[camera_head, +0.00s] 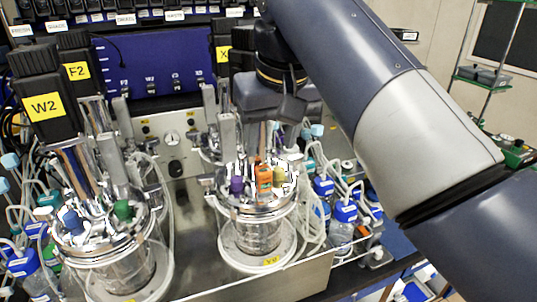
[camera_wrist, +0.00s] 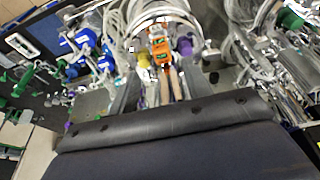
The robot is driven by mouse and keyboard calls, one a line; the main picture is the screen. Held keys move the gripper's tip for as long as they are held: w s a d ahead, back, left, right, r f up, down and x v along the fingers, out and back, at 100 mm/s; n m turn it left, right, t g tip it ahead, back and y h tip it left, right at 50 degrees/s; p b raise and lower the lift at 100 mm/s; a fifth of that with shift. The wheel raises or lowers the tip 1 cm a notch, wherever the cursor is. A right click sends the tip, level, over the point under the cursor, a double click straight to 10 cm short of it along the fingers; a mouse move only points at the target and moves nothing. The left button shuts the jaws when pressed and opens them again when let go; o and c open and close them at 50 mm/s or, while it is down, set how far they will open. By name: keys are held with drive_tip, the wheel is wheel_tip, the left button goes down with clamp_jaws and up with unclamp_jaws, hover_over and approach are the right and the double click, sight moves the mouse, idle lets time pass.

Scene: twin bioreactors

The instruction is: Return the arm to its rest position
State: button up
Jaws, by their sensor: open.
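My arm reaches in from the right in the head camera view. My gripper (camera_head: 264,140) points down above the right glass vessel (camera_head: 257,237), and its fingertips are partly hidden there. In the wrist view my gripper (camera_wrist: 162,88) is open. An orange fitting (camera_head: 264,178) stands on the vessel's metal lid, between a purple cap (camera_head: 237,186) and a yellow cap (camera_head: 280,175). The orange fitting also shows in the wrist view (camera_wrist: 160,49), ahead of the fingers. I cannot tell the exact gap between them.
The left glass vessel (camera_head: 112,262) has a blue cap (camera_head: 72,221) and a green cap (camera_head: 123,210). A shelf rack (camera_head: 486,76) stands at far right.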

sight(266, 175)
drive_tip(key=shift+s+r, duration=0.15)
drive_tip(key=shift+r, duration=0.45)
drive_tip(key=x, duration=1.2)
drive_tip(key=shift+f+b, duration=0.1)
drive_tip(key=shift+b, duration=0.2)
drive_tip(key=shift+d+r+p, duration=0.1)
drive_tip(key=shift+r+p, duration=0.25)
drive_tip(key=shift+p, duration=0.05)
drive_tip(key=shift+s, duration=0.1)
